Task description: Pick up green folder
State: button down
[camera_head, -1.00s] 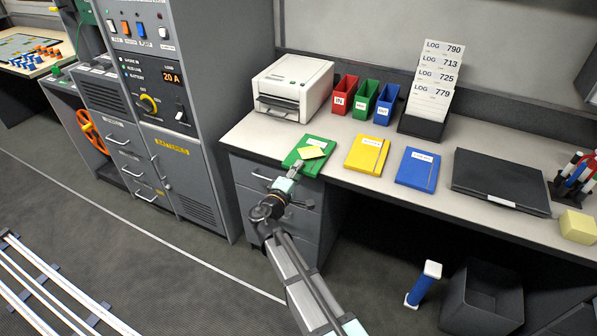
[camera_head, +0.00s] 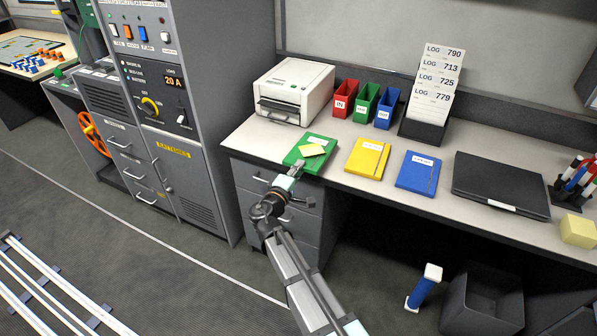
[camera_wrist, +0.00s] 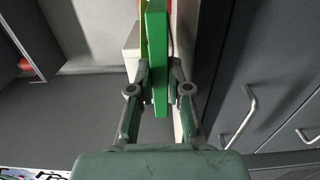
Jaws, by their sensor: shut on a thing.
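The green folder (camera_head: 317,143) lies at the left part of the desk's front edge, with a yellow note (camera_head: 312,150) on top. My gripper (camera_head: 297,168) is at the folder's near edge in the head view. In the wrist view the folder (camera_wrist: 158,50) shows edge-on, as a green strip between the two fingers of my gripper (camera_wrist: 158,85). The fingers are shut on it, one on each face. I cannot tell whether the folder is clear of the desk.
A yellow folder (camera_head: 367,158) and a blue folder (camera_head: 418,172) lie to the right on the desk (camera_head: 335,180). A white printer (camera_head: 293,91) stands behind. Red, green and blue bins (camera_head: 366,105) stand beside it. A drawer unit (camera_head: 255,208) is under the desk.

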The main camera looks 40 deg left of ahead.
jog(key=s+d+r, duration=0.1)
jog(key=s+r, duration=0.1)
jog(key=s, duration=0.5)
jog(key=s+d+r+b, duration=0.1)
jog(key=s+r, duration=0.2)
jog(key=s, duration=0.3)
jog(key=shift+s+d, duration=0.3)
jog(key=shift+s, duration=0.1)
